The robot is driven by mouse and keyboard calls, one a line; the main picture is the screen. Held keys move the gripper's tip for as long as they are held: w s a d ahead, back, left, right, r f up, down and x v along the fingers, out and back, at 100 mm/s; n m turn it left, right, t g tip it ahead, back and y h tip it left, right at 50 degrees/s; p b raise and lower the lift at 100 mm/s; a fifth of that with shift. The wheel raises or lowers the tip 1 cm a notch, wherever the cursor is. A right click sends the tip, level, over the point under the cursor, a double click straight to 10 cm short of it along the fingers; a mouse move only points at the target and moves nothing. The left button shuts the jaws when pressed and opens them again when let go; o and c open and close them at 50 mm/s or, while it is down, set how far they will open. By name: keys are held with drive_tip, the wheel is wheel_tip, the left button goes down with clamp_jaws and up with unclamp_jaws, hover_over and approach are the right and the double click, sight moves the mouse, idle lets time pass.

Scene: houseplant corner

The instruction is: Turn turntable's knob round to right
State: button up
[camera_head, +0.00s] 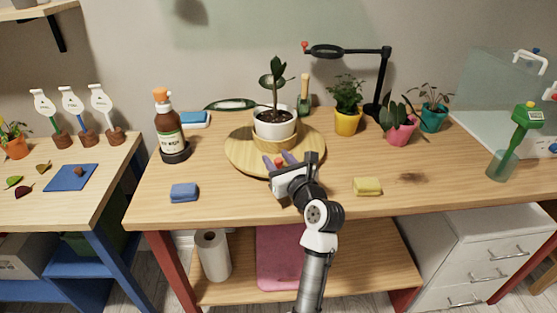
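The round wooden turntable (236,152) lies on the middle of the wooden table. A white pot with a dark-leaved plant (274,124) stands on a wooden ring at its centre. A small red knob (279,162) shows near the turntable's front edge. My gripper (279,157) reaches in from the front, over that edge. Its two bluish fingers stand apart, one to the left and one to the right of the knob. I cannot tell whether either finger touches the knob. My gripper's body hides part of the turntable's front rim.
A blue sponge (184,193) and a yellow sponge (367,187) lie near the front edge. A yellow pot (347,122), a pink pot (398,131) and a magnifier lamp (384,75) stand behind right.

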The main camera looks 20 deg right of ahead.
sight(298, 158)
clamp_jaws()
drive_tip(key=shift+s+d+r+n+y+p, duration=0.2)
drive_tip(key=shift+d+n+y+p, duration=0.35)
drive_tip(key=shift+y+p, duration=0.4)
drive_tip(key=d+n+y+p, duration=0.1)
drive_tip(key=y+p, duration=0.1)
drive_tip(key=shift+d+r+g+p, duration=0.1)
drive_tip(key=shift+d+g+p, duration=0.25)
drive_tip(key=shift+d+g, duration=0.05)
drive_tip(key=shift+s+d+f+n+g+y+p, duration=0.1)
drive_tip(key=shift+d+f+n+g+y+p, duration=0.15)
drive_tip(key=shift+d+n+y, duration=0.5)
drive_tip(key=shift+s+d+f+n+g+y+p, duration=0.1)
drive_tip(key=shift+d+n+g+y+p, duration=0.35)
drive_tip(key=shift+y, duration=0.35)
drive_tip(key=shift+a, duration=0.1)
unclamp_jaws()
